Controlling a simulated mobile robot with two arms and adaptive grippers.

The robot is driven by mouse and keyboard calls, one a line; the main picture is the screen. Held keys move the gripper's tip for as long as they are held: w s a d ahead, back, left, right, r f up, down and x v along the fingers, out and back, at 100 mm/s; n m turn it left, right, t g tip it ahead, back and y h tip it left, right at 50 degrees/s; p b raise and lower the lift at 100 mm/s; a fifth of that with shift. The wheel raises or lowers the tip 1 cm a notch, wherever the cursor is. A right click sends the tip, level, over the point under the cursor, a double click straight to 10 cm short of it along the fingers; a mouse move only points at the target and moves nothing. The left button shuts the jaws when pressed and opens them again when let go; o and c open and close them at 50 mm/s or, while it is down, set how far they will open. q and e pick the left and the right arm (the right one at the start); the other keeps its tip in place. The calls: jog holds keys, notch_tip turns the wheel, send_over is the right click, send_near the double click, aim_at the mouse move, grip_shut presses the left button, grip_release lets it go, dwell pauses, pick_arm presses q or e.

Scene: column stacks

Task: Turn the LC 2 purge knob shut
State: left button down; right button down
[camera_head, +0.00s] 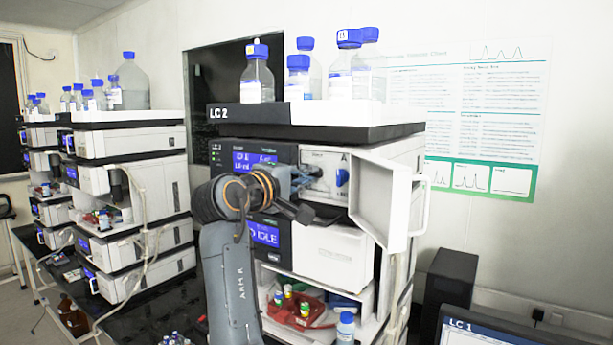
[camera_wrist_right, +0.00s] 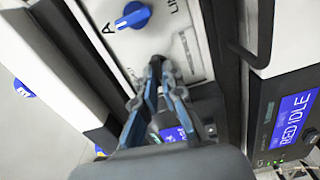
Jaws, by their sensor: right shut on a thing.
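The LC 2 stack (camera_head: 330,131) stands at the centre of the head view, with a pump module's white door (camera_head: 380,205) swung open to the right. My right gripper (camera_head: 304,177) reaches into the open bay from the left. In the wrist view its two fingers (camera_wrist_right: 160,78) close together on a small dark part of the panel, which I take to be the purge knob; the fingertips mostly hide it, and its angle cannot be read. A blue knob (camera_head: 341,177), near the letter A, sits apart to the right; it also shows in the wrist view (camera_wrist_right: 133,16). My left gripper is not in view.
Capped bottles (camera_head: 257,79) stand in the tray on top. A red tray with vials (camera_head: 295,311) lies in the bay below. Another instrument stack (camera_head: 133,145) stands to the left. A monitor (camera_head: 480,333) is at the lower right.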

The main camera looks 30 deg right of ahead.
jog(key=shift+m+b, duration=0.55)
jog(key=shift+m, duration=0.15)
jog(key=shift+m+b, duration=0.7)
jog(key=shift+m, duration=0.5)
jog(key=m+b, duration=0.4)
jog(key=m, duration=0.5)
jog(key=shift+s+d+r+m, duration=0.1)
jog(key=shift+m, duration=0.3)
jog(key=shift+m+b, duration=0.7)
jog(key=shift+m, duration=0.9)
jog(key=shift+r, duration=0.1)
jog(key=c, duration=1.5)
grip_release()
jog(key=shift+d, duration=0.1)
